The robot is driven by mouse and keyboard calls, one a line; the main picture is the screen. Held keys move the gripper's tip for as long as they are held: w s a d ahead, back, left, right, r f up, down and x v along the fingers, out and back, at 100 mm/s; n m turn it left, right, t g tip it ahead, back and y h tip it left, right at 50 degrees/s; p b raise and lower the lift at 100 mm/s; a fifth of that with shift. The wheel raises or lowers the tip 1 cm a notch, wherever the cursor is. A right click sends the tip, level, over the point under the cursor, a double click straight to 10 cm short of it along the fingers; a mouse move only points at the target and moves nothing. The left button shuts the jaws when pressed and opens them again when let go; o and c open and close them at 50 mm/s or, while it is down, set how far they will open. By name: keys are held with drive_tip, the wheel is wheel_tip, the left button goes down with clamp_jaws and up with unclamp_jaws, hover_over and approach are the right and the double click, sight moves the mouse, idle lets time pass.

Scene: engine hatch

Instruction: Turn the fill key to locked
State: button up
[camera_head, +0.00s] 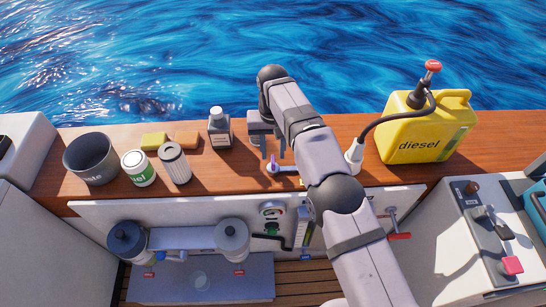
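A small purple key (272,167), which looks like the fill key, stands on the wooden ledge at the left end of a small white bar (288,168). My gripper (273,153) points down just above and around the key's top. Its two fingers are apart, with a visible gap between them. I cannot tell whether either finger touches the key. The key's markings and its locked position are too small to read. My arm covers the area to the right of the key.
On the ledge (340,125) stand a dark bucket (91,158), a green-and-white can (138,168), a filter (174,163), a dark bottle (219,128) and sponges (154,141). A yellow diesel can (425,130) with a black hose stands right of my arm. Water lies beyond.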

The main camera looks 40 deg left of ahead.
drive_tip(key=shift+r+p, duration=0.35)
drive_tip(key=shift+r, duration=0.95)
drive_tip(key=shift+w+d+r, duration=0.1)
drive_tip(key=shift+w+d, duration=0.1)
drive_tip(key=shift+w, duration=0.05)
drive_tip(key=w+d+r+m+p, duration=0.15)
drive_tip(key=w+d, duration=0.25)
drive_tip(key=d, duration=0.4)
drive_tip(key=w+d+r+m, duration=0.1)
drive_tip(key=w+d+r, duration=0.25)
drive_tip(key=d, duration=0.55)
drive_tip(key=w+d+r+m, duration=0.2)
drive_tip(key=w+d, duration=0.2)
drive_tip(key=d, duration=0.4)
drive_tip(key=s+d+f+m+p, duration=0.1)
drive_tip(key=s+d+m, duration=0.1)
drive_tip(key=s+d, duration=0.8)
drive_tip(key=s+d+f+m+p, duration=0.1)
drive_tip(key=s+d+m, duration=0.1)
drive_tip(key=s+d, duration=0.7)
drive_tip(key=d, duration=0.7)
drive_tip(key=shift+s+d, duration=0.35)
